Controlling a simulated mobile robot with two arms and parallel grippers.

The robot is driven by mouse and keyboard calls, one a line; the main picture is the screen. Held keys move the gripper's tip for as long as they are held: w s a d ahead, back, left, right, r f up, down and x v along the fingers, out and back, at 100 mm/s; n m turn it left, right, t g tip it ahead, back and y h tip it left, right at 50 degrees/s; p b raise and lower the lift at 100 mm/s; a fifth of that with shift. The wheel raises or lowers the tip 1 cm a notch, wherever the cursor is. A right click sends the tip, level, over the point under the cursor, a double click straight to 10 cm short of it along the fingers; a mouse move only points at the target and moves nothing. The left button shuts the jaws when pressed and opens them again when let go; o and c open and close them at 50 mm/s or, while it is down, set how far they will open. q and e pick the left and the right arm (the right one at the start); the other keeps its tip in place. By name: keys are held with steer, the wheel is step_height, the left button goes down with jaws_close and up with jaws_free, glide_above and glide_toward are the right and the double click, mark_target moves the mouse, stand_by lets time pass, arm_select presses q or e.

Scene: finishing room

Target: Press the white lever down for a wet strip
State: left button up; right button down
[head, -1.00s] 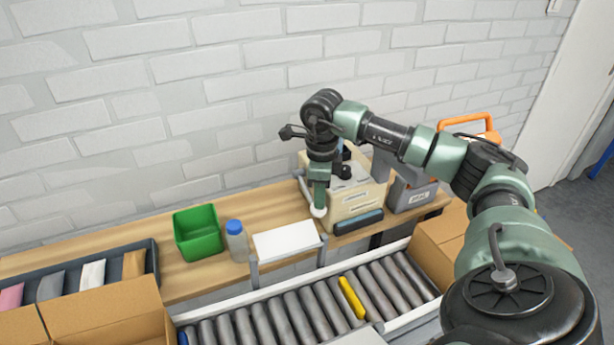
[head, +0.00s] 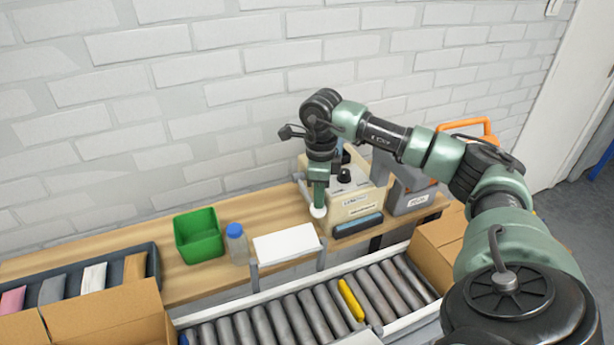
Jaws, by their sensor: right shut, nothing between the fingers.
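A cream tape dispenser machine (head: 352,208) with dark knobs on top and a dark blue bar at its front stands on the wooden bench. The round white end of the lever (head: 318,212) shows at the machine's left side. My right gripper (head: 319,200) points down and is shut and empty, directly over the white end. Its tip appears to touch the lever, but I cannot tell for sure. The rest of the lever is hidden behind the gripper. No strip can be made out. My left gripper is not in view.
A green bin (head: 198,236), a blue-capped bottle (head: 236,243) and a white panel (head: 287,244) are left of the machine. A roller conveyor (head: 290,315) with one yellow roller runs in front. Cardboard boxes (head: 105,318) stand at lower left, and a grey toolbox (head: 410,196) at right.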

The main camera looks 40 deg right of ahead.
step_height(320, 180, up, 8)
steer(key=w+p, duration=0.2)
steer(key=p, duration=0.3)
steer(key=shift+d+p, duration=0.25)
steer(key=shift+p, duration=0.05)
stand_by(0.7)
step_height(320, 180, up, 5)
steer(key=p, duration=0.3)
steer(key=shift+p, duration=0.35)
stand_by(0.3)
